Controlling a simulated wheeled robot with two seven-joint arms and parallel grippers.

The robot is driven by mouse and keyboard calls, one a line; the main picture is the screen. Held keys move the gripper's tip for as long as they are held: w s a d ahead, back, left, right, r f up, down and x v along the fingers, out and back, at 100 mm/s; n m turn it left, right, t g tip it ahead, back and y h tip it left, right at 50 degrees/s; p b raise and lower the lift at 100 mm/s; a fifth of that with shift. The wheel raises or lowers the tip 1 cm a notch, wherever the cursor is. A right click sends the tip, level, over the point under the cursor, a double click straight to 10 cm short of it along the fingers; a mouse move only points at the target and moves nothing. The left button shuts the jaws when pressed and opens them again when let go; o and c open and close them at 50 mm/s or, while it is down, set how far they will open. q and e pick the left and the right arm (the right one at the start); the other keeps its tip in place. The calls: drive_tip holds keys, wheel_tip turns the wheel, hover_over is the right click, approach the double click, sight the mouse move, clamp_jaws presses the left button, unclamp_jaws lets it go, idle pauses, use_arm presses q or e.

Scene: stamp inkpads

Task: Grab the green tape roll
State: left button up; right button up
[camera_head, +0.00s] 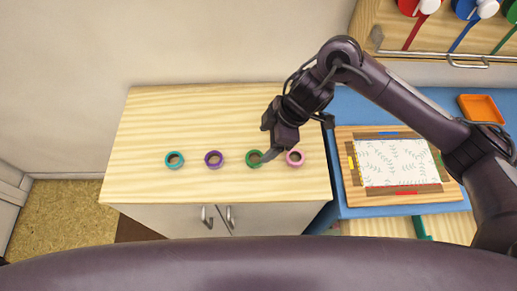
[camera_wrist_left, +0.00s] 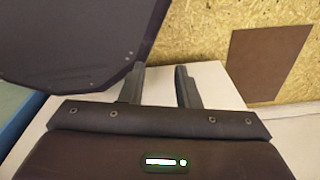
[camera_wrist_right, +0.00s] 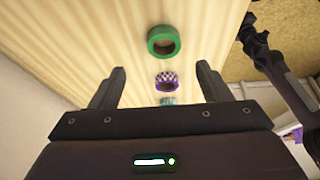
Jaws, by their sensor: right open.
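The green tape roll (camera_head: 249,159) lies flat on the light wooden counter, between the purple roll and the pink roll. Part of its right side is close to my right gripper (camera_head: 271,153), which hangs just over it and the pink roll. In the right wrist view the green roll (camera_wrist_right: 162,32) is ahead of the open fingers (camera_wrist_right: 161,72), roughly centred between them, with nothing held.
A purple roll (camera_head: 207,159) and a teal roll (camera_head: 168,160) lie left of the green one; a pink roll (camera_head: 299,161) lies right of it. The wooden counter (camera_head: 160,115) is clear behind them. A blue table with a framed sheet (camera_head: 390,163) stands at the right.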

sight(252, 161)
drive_tip(key=shift+f, duration=0.4)
drive_tip(key=x, duration=0.6)
drive_tip(key=shift+s+a+f, duration=0.25)
drive_tip(key=shift+s+f, duration=0.05)
drive_tip(key=shift+f, duration=0.05)
drive_tip(key=c, duration=1.1)
